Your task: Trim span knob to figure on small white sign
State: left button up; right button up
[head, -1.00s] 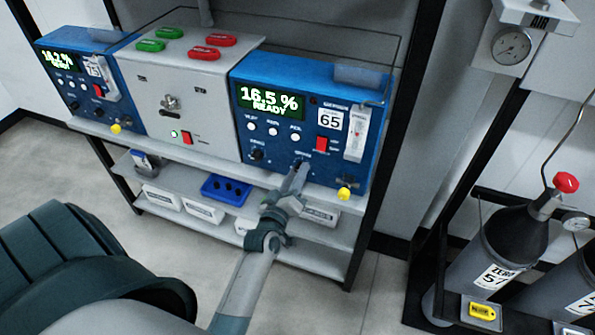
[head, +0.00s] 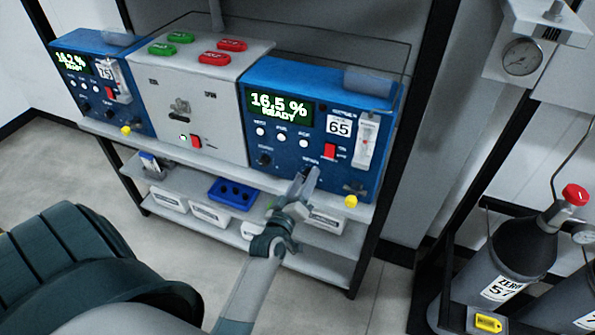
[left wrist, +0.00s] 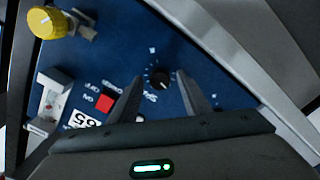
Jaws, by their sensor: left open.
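The right blue analyser (head: 290,140) reads 16.5 % READY on its green display (head: 280,106). A small white sign (head: 339,127) on its front shows 65. The span knob (left wrist: 158,77) is small, round and black in the left wrist view. My left gripper (left wrist: 160,82) is open, with one finger on each side of the knob and gaps showing. Whether it touches the knob is unclear. In the head view my left gripper (head: 305,176) is at the lower panel and partly hides the knob. My right gripper is not in view.
Beside the knob are a red switch (head: 330,151), a flow tube (head: 367,142) and a yellow knob (head: 351,201). A grey box (head: 200,105) and a second blue analyser (head: 90,85) stand left. Gas cylinders (head: 500,255) stand right.

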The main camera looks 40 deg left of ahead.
pick_arm(q)
jog(key=shift+s+d+f, duration=0.1)
jog(key=shift+s+d, duration=0.05)
jog(key=shift+s, duration=0.35)
jog(key=b+v, duration=0.3)
jog(key=v, duration=1.3)
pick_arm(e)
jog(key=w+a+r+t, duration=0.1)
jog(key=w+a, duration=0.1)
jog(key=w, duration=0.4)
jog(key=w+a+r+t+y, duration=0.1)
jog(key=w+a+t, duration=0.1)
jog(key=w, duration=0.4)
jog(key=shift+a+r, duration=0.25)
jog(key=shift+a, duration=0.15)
pick_arm(q)
jog(key=shift+s, duration=0.15)
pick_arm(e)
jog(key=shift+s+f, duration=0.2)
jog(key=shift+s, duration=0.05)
